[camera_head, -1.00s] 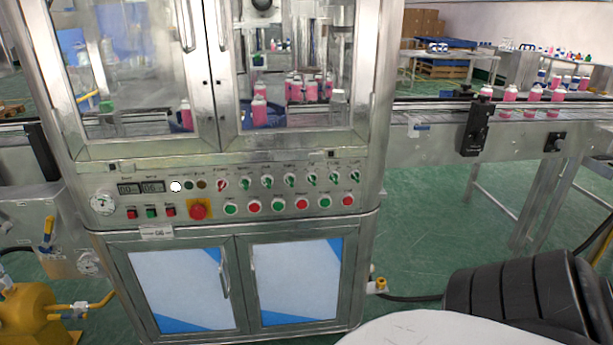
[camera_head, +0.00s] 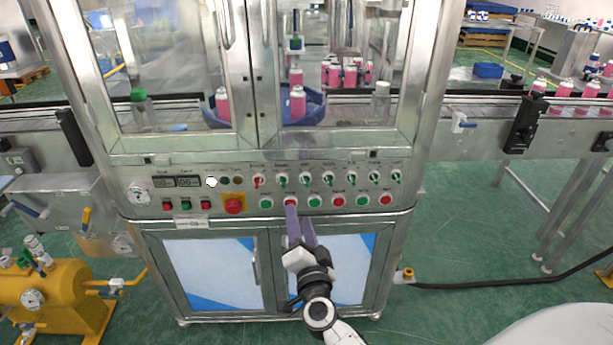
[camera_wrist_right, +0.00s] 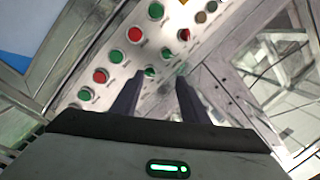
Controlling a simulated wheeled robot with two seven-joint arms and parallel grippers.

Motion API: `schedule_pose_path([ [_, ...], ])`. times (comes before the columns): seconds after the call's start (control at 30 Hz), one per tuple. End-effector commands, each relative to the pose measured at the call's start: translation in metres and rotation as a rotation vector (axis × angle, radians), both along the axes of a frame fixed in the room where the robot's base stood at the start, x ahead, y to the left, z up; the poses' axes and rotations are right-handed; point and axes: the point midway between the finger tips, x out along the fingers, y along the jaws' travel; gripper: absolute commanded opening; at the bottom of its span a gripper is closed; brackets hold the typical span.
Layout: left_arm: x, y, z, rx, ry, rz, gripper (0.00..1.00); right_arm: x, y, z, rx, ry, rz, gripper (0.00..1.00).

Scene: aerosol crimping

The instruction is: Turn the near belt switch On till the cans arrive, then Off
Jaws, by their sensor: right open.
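The control panel (camera_head: 330,205) has an upper row of small rotary switches (camera_head: 305,181), the leftmost marked red and the others green. A row of red and green buttons (camera_head: 338,200) is below it. Which switch is the near belt one cannot be read. My right gripper (camera_head: 299,214) is open and empty, its fingers pointing up at the button row. In the right wrist view the open fingers (camera_wrist_right: 159,80) show with a green-marked switch (camera_wrist_right: 150,71) between their tips. Pink cans (camera_head: 564,90) stand on the belt at right, others (camera_head: 298,103) inside the machine. My left gripper is not in view.
The machine's glass doors (camera_head: 182,75) are above the panel and cabinet doors (camera_head: 205,270) below. A red emergency button (camera_head: 233,204) is left of the gripper. A yellow tank (camera_head: 60,300) stands at lower left. Green floor is open at right.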

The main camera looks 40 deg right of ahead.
Motion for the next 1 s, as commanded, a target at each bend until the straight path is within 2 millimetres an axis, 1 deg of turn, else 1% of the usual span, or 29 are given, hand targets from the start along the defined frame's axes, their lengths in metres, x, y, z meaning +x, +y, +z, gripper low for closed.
schedule_pose_path([
  [0.03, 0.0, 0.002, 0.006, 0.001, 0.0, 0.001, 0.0, 0.005, -0.01, 0.008, 0.044, -0.011, -0.05, 0.41],
  [0.1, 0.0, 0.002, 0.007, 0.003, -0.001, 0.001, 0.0, 0.007, -0.021, 0.008, 0.087, -0.017, -0.098, 0.41],
  [0.27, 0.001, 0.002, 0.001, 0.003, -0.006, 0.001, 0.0, 0.018, -0.034, 0.006, 0.116, -0.021, -0.132, 0.41],
  [0.37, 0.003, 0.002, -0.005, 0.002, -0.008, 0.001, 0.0, 0.031, -0.042, 0.005, 0.116, -0.024, -0.132, 0.41],
  [0.6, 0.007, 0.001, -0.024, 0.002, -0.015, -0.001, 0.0, 0.07, -0.065, 0.004, 0.113, -0.023, -0.129, 0.41],
  [0.7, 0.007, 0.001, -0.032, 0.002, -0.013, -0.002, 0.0, 0.082, -0.073, 0.004, 0.113, -0.022, -0.128, 0.41],
  [0.8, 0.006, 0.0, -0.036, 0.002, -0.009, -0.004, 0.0, 0.09, -0.078, 0.004, 0.115, -0.022, -0.128, 0.41],
  [1.0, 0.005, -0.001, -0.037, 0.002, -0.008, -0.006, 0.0, 0.095, -0.081, 0.006, 0.114, -0.02, -0.128, 0.41],
])
